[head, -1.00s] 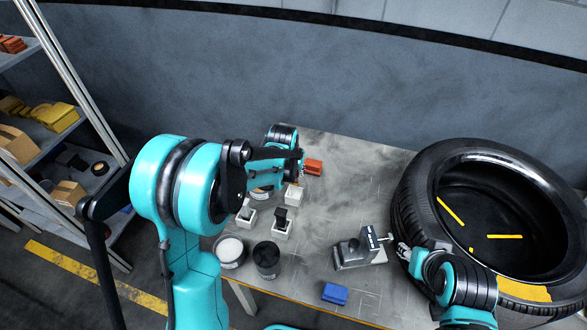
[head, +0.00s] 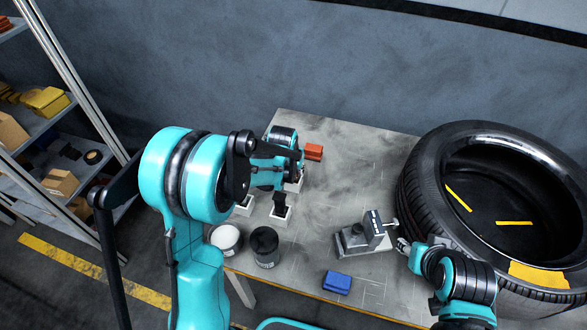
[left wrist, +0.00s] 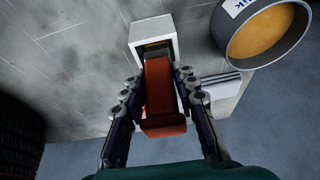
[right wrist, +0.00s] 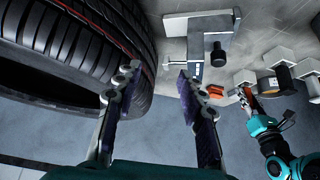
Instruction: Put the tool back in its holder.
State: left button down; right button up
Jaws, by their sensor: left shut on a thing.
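The tool (left wrist: 160,95) is an orange-red piece with a wider near end. My left gripper (left wrist: 161,82) is shut on it, fingers on both sides. The far end of the tool overlaps the opening of a white square holder (left wrist: 138,35); I cannot tell how deep it is. My right gripper (right wrist: 157,72) is open and empty between the tyre and the grey fixture.
A large tyre (head: 420,195) fills the table's right side. A grey fixture (head: 362,238), a blue block (head: 337,282), an orange block (head: 314,152) and two round pots (head: 265,248) stand on the table. Another white holder (head: 281,213) is close. An open can (left wrist: 228,45) stands beside the holder.

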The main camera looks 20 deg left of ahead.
pick_arm(q)
jog(key=c, duration=1.1)
grip_release()
jog(key=v, duration=1.2)
jog(key=s+r+t, duration=0.2)
jog(key=s+r, duration=0.1)
jog(key=s, duration=1.8)
jog(key=shift+t, duration=0.3)
